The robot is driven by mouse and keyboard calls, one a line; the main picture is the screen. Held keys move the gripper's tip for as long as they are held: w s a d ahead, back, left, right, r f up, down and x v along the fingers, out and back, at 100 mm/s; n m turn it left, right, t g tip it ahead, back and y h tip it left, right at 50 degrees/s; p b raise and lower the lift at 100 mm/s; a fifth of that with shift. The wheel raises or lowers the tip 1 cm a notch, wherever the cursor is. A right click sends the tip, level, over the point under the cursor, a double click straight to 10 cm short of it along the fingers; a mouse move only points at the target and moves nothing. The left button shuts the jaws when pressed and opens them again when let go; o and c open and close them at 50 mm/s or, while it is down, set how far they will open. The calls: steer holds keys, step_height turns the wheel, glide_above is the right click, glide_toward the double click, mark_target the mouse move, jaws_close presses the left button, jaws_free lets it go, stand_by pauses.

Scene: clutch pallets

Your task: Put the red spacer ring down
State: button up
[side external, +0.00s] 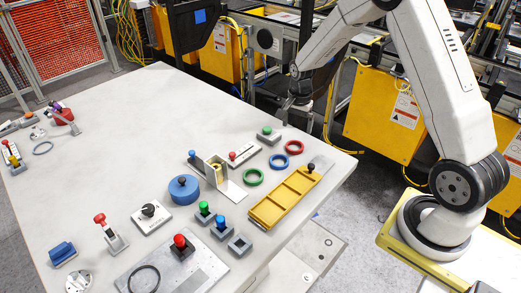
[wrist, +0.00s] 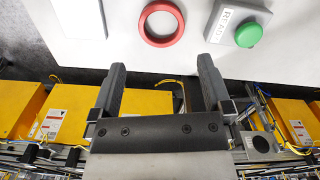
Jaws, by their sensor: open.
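The red spacer ring (side external: 293,153) lies flat on the white table near its far right edge. My gripper (side external: 296,112) hangs above the table's edge, behind and above the ring. In the wrist view my gripper (wrist: 162,64) has its two dark fingers wide apart with nothing between them. It is not touching the ring.
The blue ring (side external: 279,167) and green ring (side external: 252,184) lie in a row with the red one. A grey block with a green button (side external: 267,130) stands close to it. A yellow tray (side external: 262,217) lies in front.

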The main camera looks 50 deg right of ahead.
stand_by(0.3)
steer(key=s+a+r+n+t, duration=0.1)
steer(key=s+a+r+n, duration=0.2)
steer(key=s+a+n, duration=0.4)
steer(key=s+a+r+n+t, duration=0.1)
steer(key=s+a+r+n, duration=0.2)
steer(key=s+a+n, duration=0.5)
steer(key=shift+a+r+t, duration=0.3)
steer(key=shift+a+r, duration=0.1)
steer(key=shift+a, duration=0.05)
steer(key=m+g, duration=0.3)
steer(key=m, duration=1)
glide_toward(294, 149)
steer(key=shift+s+f, duration=0.15)
steer(key=shift+f, duration=3.5)
